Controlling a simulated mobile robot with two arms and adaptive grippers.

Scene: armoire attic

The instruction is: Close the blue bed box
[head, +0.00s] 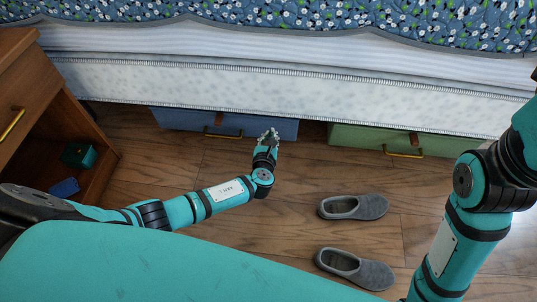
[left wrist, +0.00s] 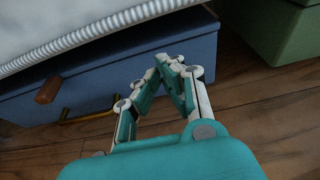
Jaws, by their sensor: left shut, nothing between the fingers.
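The blue bed box (head: 226,124) is under the bed at the back, its front face showing below the mattress edge. It has a brass handle (head: 222,134) and a brown tab above it. My left gripper (head: 269,134) is shut and empty, in front of the box's right part. In the left wrist view my left gripper (left wrist: 178,66) points at the front face of the blue box (left wrist: 115,75), right of the handle (left wrist: 88,114). I cannot tell whether the fingertips touch it. My right gripper is out of view; only my right arm shows.
A green bed box (head: 365,137) with a brass handle is under the bed to the right. Two grey slippers (head: 353,207) (head: 356,268) lie on the wooden floor. A wooden nightstand (head: 50,110) stands at left, holding a small teal box (head: 79,156) and a blue item (head: 64,187).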

